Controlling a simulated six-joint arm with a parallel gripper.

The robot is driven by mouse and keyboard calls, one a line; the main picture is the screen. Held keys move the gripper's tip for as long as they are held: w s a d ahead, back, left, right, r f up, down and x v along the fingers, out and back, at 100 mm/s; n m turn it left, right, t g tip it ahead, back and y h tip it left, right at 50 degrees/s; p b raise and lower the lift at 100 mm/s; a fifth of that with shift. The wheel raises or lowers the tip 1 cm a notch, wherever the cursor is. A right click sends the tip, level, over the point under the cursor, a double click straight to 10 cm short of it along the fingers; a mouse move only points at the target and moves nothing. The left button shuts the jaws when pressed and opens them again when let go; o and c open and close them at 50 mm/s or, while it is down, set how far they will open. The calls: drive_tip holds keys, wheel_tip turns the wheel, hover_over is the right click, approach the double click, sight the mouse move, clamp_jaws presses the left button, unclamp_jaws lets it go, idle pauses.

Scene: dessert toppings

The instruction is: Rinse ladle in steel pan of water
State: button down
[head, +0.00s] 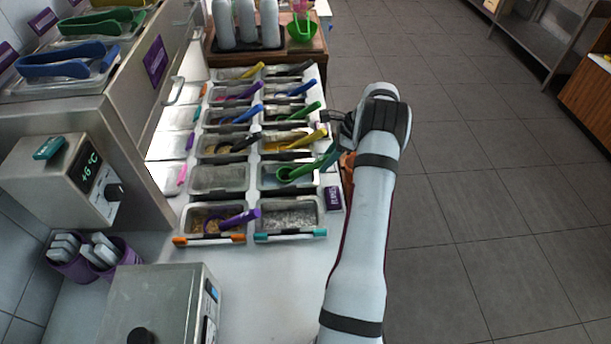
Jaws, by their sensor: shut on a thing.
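A green ladle (297,171) has its round bowl over or in a steel pan (262,184) in the right column, second from the front. I cannot tell whether the bowl touches the water. The pan's contents look pale and bluish, and a purple label (333,198) stands at its right front corner. My gripper (336,136) is at the right edge of the pans, shut on the upper end of the ladle's handle. The handle slants up to the right, and the fingertips are partly hidden.
Two columns of topping pans (291,218) with coloured utensils fill the counter. A purple-handled utensil (236,218) rests in the front left pan. Bottles (246,25) and a green bowl (301,31) stand behind.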

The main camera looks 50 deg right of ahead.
wheel_tip(320, 180, up, 10)
drive_tip(key=shift+r, duration=0.1)
idle(0.5)
idle(0.4)
drive_tip(key=w+a+r+n+g+h, duration=0.6)
drive_tip(key=w+n+g+h, duration=0.1)
drive_tip(key=w+h, duration=0.25)
wheel_tip(320, 180, down, 13)
drive_tip(key=h, duration=0.1)
drive_tip(key=shift+w+a, duration=0.25)
drive_tip(key=shift+a, duration=0.55)
drive_tip(key=shift+w+a, duration=0.25)
drive_tip(key=shift+a, duration=0.5)
drive_tip(key=shift+w+a, duration=0.25)
drive_tip(key=shift+a, duration=0.55)
drive_tip(key=shift+d, duration=0.15)
